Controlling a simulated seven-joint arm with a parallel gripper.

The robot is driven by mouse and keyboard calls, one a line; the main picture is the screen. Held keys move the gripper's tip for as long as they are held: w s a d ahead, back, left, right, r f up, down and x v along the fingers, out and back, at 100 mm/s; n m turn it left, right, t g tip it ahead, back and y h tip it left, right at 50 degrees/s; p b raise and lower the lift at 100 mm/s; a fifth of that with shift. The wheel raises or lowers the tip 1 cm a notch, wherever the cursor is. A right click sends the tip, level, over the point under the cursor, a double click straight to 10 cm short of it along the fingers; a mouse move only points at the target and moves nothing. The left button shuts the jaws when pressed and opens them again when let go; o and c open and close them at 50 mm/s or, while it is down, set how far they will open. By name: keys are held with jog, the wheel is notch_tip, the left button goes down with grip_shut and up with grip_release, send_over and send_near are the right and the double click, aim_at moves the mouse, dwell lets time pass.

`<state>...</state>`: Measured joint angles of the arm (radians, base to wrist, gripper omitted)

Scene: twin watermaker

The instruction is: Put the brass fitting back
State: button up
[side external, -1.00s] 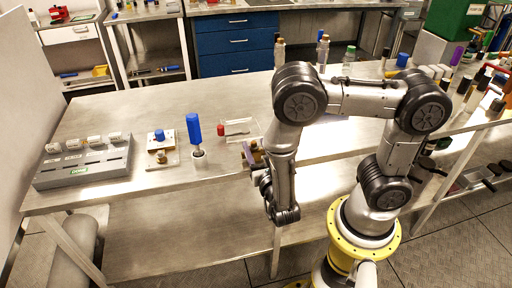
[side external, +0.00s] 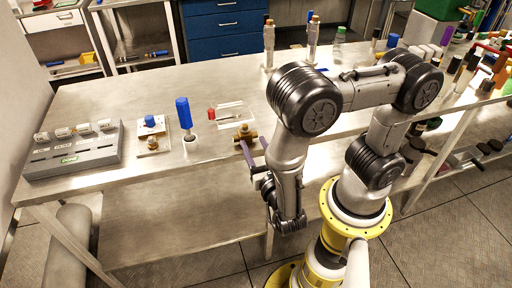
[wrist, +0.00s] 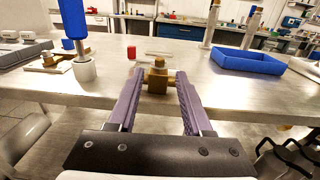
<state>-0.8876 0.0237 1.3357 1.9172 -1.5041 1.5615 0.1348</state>
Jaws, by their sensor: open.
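The brass fitting (side external: 244,132) is by the table's front edge, just beyond my gripper. In the wrist view the fitting (wrist: 157,78) shows a squared upper part and a cross piece. It lies between the tips of the two purple fingers of my gripper (wrist: 160,74), with some gap visible on the sides. My gripper (side external: 252,147) is open in the side view, its fingers pointing toward the fitting. I cannot tell what supports the fitting from below.
A blue-handled tool stands in a white cup (side external: 191,143) to the left. A clear plate with a red-ended item (side external: 211,114) lies behind. A plate with a blue knob (side external: 151,121) and a grey rack (side external: 75,155) stand further left. A blue tray (wrist: 262,64) is at right.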

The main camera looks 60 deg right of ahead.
jog(key=s+d+r+m+g+y, duration=0.1)
jog(key=s+d+r+m+g, duration=0.3)
jog(key=m+g, duration=0.4)
jog(key=s+d+r+m+g+y, duration=0.1)
jog(key=s+d+r+m+g, duration=0.15)
jog(key=s+m+g, duration=0.5)
jog(key=a+r+m+t+y, duration=0.7)
jog(key=r+m+y, duration=0.3)
jog(key=m, duration=0.2)
jog(key=shift+w+a+r+t, duration=0.2)
jog(key=shift+a+t, duration=0.1)
jog(key=shift+t, duration=0.15)
